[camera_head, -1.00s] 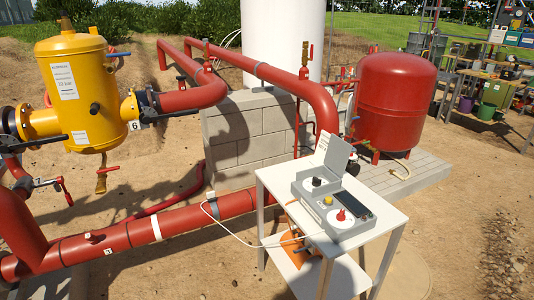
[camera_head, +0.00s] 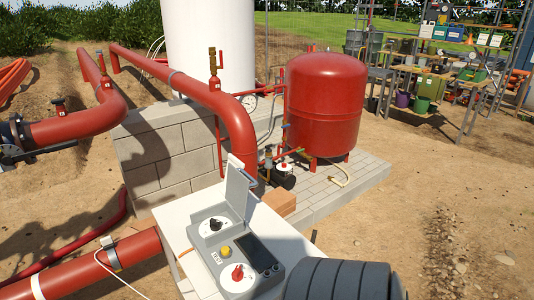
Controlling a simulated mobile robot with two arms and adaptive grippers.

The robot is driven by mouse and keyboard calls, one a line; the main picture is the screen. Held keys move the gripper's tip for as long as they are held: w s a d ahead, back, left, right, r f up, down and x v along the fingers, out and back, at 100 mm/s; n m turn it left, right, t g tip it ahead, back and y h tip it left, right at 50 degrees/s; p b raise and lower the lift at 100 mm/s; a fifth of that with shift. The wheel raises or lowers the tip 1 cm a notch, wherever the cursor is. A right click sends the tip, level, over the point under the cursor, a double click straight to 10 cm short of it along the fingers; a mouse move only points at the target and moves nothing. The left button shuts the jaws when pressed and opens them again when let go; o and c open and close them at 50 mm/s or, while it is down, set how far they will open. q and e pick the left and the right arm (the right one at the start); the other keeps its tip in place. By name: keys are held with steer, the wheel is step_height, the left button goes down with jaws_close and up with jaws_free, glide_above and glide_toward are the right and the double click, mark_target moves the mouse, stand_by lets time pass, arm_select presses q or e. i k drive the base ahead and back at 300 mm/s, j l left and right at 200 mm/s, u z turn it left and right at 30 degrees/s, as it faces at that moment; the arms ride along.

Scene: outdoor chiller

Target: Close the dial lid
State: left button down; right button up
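The dial lid (camera_head: 240,191) is a grey flap standing open, nearly upright, at the back edge of a grey control box (camera_head: 207,251). Beneath the raised lid, a white dial with a black knob (camera_head: 214,224) is exposed. The box also has a yellow button (camera_head: 226,251), a red knob on a white dial (camera_head: 237,273) and a dark screen (camera_head: 257,253). The box sits on a white table (camera_head: 178,229). A dark ribbed part of my arm covers the table's near right side. Neither of my grippers can be seen.
Red pipes (camera_head: 180,83) and a grey block wall (camera_head: 160,150) stand behind the table. A red tank (camera_head: 326,103) stands on paving beyond it. Bare sandy ground lies to the right. Cluttered shelves (camera_head: 440,77) are at the back right.

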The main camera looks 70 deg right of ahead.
mark_target(238, 181)
steer(key=k+l, duration=0.1)
steer(key=l, duration=0.5)
steer(key=k+l, duration=0.1)
steer(key=l, duration=1.1)
steer(key=k+l, duration=0.15)
steer(key=l, duration=0.45)
steer(key=k+l, duration=0.1)
steer(key=l, duration=0.5)
